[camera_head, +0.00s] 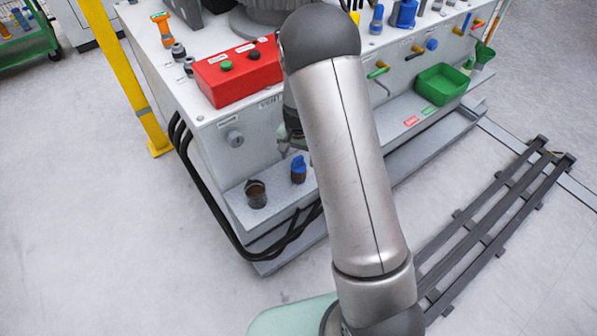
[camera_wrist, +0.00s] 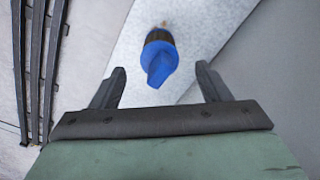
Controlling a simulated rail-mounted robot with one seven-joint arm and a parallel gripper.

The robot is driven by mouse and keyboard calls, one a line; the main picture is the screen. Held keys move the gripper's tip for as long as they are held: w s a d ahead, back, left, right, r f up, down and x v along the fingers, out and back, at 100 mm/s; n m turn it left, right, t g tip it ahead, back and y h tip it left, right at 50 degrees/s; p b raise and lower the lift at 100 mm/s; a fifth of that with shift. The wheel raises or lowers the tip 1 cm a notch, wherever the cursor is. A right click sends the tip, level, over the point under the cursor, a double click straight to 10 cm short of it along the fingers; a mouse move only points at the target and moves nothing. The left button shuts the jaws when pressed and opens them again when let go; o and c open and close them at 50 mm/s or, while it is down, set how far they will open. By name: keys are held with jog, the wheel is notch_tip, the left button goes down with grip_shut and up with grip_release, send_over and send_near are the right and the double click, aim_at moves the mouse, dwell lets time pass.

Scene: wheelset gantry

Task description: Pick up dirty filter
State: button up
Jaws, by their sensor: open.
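A filter with a blue cap and a dark brownish body stands on the low grey ledge of the machine. I see this filter (camera_head: 298,170) in the head view just left of my arm, and it also shows in the wrist view (camera_wrist: 160,58). My gripper (camera_wrist: 160,80) is open and empty in the wrist view. The filter's blue cap lies between and slightly beyond the two dark fingertips, apart from both. In the head view my gripper is mostly hidden behind my arm. I cannot tell how dirty the filter is.
A dark open cup (camera_head: 256,194) stands on the ledge left of the filter. The white machine (camera_head: 215,150) rises behind, with a red button box (camera_head: 238,70) on top. A green bin (camera_head: 442,84) is at the right. Black hoses (camera_head: 205,195) hang at the left corner.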

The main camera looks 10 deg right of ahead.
aim_at(298, 167)
notch_tip(298, 167, down, 6)
jog(key=shift+r+b, duration=0.1)
jog(key=shift+b, duration=0.25)
jog(key=c, duration=1.1)
